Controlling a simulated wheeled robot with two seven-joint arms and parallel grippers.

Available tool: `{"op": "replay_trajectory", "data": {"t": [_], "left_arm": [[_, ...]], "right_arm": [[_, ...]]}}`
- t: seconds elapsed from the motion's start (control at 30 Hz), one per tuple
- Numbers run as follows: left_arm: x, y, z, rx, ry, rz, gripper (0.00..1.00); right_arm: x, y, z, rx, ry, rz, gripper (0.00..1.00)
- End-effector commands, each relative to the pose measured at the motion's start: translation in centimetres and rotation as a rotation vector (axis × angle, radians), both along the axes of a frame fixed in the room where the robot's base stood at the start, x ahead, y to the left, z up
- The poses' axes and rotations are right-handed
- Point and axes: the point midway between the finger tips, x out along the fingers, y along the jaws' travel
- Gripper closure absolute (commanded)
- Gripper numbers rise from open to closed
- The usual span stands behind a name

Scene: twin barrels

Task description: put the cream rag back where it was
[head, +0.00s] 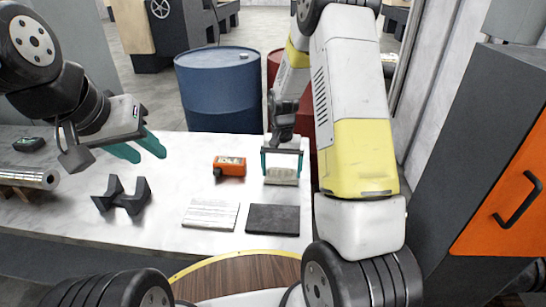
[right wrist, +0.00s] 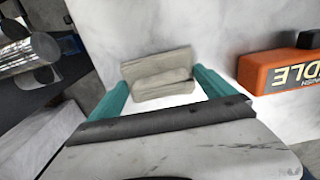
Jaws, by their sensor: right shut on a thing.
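The cream rag (head: 282,177) is a folded, beige cloth at the table's back right edge. My right gripper (head: 282,162) points down and is shut on it, with a teal finger at each side. In the right wrist view the rag (right wrist: 158,72) shows between the fingertips. Whether it touches the table or hangs just above it, I cannot tell. My left gripper (head: 142,150) is open and empty above the table's left part, its teal fingers apart.
An orange device (head: 229,167) lies left of the rag. A whitish striped pad (head: 210,214) and a dark pad (head: 273,218) lie nearer the front. A black V-shaped block (head: 122,195) and a metal cylinder (head: 30,178) are at left. A blue barrel (head: 218,92) stands behind the table.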

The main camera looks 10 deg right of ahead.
Motion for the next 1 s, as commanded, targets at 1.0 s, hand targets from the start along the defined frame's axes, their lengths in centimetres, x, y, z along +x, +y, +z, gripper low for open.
{"op": "replay_trajectory", "data": {"t": [1.0], "left_arm": [[0.0,0.0,0.0,0.0,0.0,0.0,0.64]], "right_arm": [[0.0,0.0,11.2,0.001,-0.001,-0.001,0.0]]}}
